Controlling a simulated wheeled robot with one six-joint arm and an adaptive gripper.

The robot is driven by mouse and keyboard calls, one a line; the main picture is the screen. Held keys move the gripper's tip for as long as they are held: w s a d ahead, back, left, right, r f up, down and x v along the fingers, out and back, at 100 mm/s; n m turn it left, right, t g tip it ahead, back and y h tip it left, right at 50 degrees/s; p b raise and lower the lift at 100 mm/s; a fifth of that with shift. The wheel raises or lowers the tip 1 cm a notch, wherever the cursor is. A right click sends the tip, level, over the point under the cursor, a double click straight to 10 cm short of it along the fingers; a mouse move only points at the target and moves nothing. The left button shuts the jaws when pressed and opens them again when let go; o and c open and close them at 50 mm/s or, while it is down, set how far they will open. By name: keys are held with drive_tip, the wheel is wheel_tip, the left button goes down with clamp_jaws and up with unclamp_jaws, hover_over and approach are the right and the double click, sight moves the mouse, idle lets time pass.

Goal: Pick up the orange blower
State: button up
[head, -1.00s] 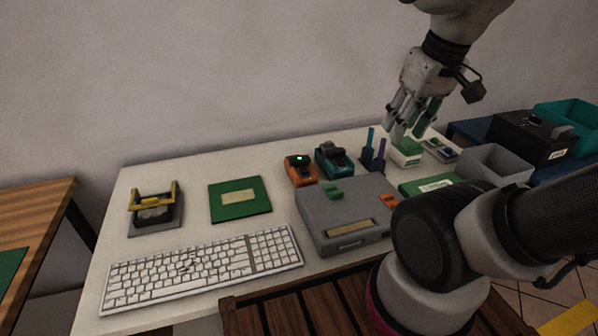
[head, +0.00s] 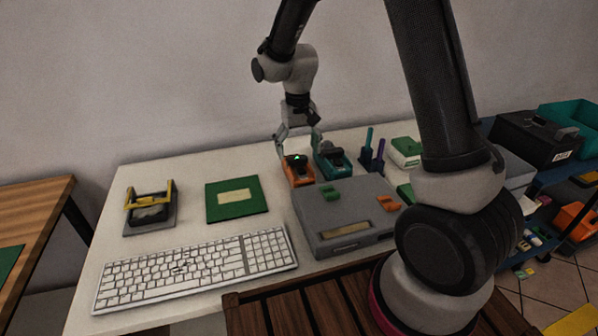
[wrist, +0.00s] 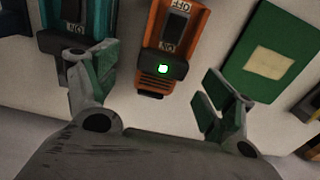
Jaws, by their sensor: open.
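The orange blower (head: 300,176) sits at the back middle of the white table, with a green light glowing on its top. In the wrist view the orange blower (wrist: 153,45) lies between and ahead of the two green-padded fingers, showing an ON/OFF panel.
The teal device (head: 331,164) stands right beside the blower. A grey box (head: 343,222) lies in front, a green board (head: 237,207) to the left. A pen holder (head: 372,158) stands to the right. A keyboard (head: 195,268) fills the front left.

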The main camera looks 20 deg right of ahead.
sight(297, 168)
wheel_tip(297, 168, down, 7)
drive_tip(key=shift+a+f, duration=0.15)
drive_tip(key=shift+f, duration=0.05)
drive_tip(key=c, duration=1.3)
wheel_tip(297, 168, up, 10)
drive_tip(key=shift+r, duration=0.1)
